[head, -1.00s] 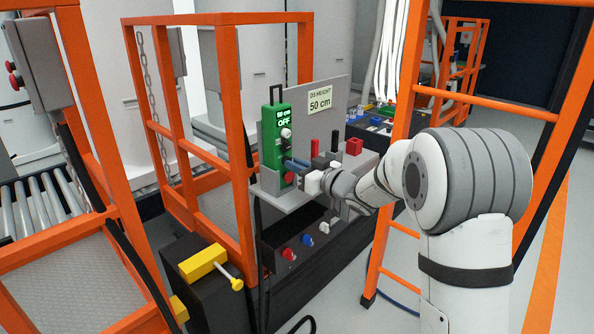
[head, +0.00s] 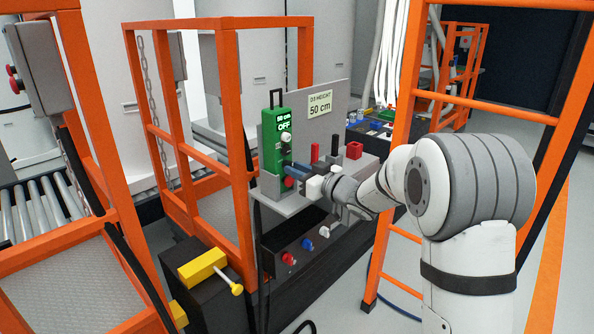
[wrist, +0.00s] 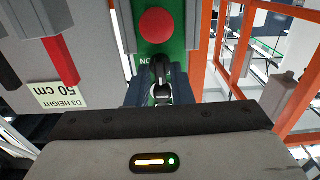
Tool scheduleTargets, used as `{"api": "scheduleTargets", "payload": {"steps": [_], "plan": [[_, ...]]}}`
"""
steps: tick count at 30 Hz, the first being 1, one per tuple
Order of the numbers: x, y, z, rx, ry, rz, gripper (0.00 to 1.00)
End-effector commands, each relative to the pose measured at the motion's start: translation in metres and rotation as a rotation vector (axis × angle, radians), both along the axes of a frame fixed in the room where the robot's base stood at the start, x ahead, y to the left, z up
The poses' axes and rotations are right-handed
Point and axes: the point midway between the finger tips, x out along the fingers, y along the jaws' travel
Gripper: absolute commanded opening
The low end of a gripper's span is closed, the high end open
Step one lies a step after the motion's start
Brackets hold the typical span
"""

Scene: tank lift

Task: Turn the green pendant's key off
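The green pendant (head: 270,150) stands upright on a grey shelf, its display reading "50 cm OFF" in the head view. It also shows in the wrist view (wrist: 177,42), upside down, with its red button (wrist: 158,25) at the top. A dark key-like part (wrist: 160,70) sticks out beside that button. My gripper (head: 293,168) is at the pendant's lower front, just above the red button in the head view. In the wrist view my gripper's fingers (wrist: 160,92) stand on either side of the dark part. Whether they touch it, I cannot tell.
A grey panel with the "D3 HEIGHT 50 cm" sign (head: 320,104) stands behind the pendant. A red-topped lever (head: 315,153) and a red block (head: 354,150) are close to my wrist. Orange rails (head: 235,130) stand left, and an orange ladder (head: 400,130) stands right.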

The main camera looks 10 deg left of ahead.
Motion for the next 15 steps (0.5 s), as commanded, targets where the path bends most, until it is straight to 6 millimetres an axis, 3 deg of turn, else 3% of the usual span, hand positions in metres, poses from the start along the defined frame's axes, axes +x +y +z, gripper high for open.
{"api": "scheduleTargets", "payload": {"steps": [9,15], "plan": [[-0.031,-0.041,0.001,0.000,0.001,-0.004,0.20],[-0.044,-0.057,0.000,-0.001,0.001,-0.002,0.20]]}}
